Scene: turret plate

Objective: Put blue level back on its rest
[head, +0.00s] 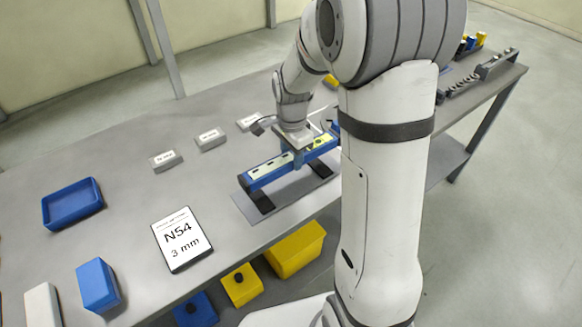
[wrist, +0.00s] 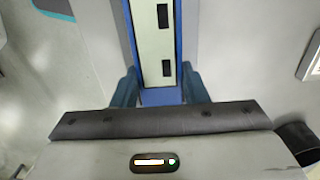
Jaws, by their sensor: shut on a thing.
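The blue level (head: 264,177) is a long blue bar with a pale top face and dark slots. It lies lengthwise over its rest (head: 290,193), a grey plate with two dark supports near the table's front edge. My gripper (head: 298,156) points down with its jaws around the level's middle. In the wrist view the level (wrist: 154,45) runs between the two blue fingers of my gripper (wrist: 160,90), which are shut on its sides. I cannot tell whether the level touches the supports.
A sign reading N54, 3 mm (head: 181,240) and a blue tray (head: 73,204) are to the left. Several small grey labelled blocks (head: 210,139) stand behind. Yellow bins (head: 295,250) sit below the front edge. The table's middle left is clear.

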